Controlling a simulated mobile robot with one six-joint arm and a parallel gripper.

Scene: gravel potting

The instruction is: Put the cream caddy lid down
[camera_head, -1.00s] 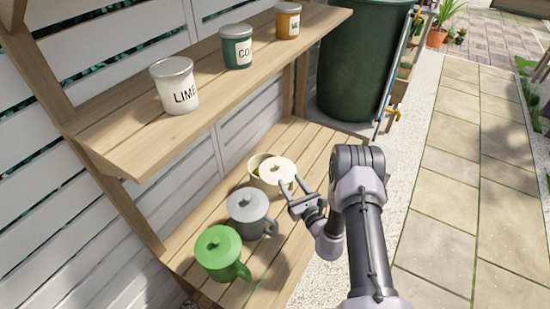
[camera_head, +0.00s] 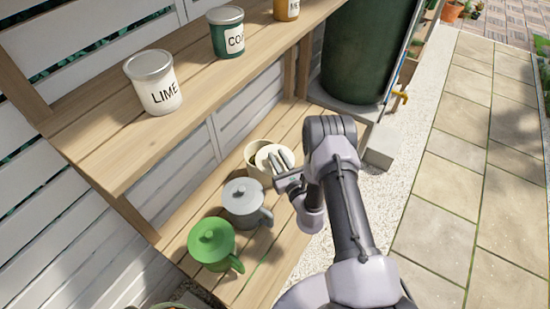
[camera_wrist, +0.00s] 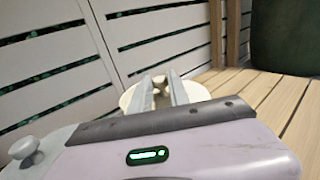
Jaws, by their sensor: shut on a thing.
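The cream caddy (camera_head: 256,171) stands on the lower shelf, with part of its dark opening showing at the left. The round cream lid (camera_head: 267,153) is off-centre to the right over the caddy. I cannot tell whether it rests on the rim or is just above it. My gripper (camera_head: 281,157) is at the lid, shut on its knob. In the wrist view, the two fingers (camera_wrist: 160,87) lie either side of the knob, and the pale lid (camera_wrist: 129,97) shows around them. The caddy is mostly hidden in the wrist view.
A grey lidded caddy (camera_head: 240,207) and a green lidded caddy (camera_head: 212,246) stand nearer on the lower shelf (camera_head: 257,270). The upper shelf (camera_head: 110,150) holds labelled tins, including a white LIME tin (camera_head: 156,88). A dark green barrel (camera_head: 361,50) stands beyond.

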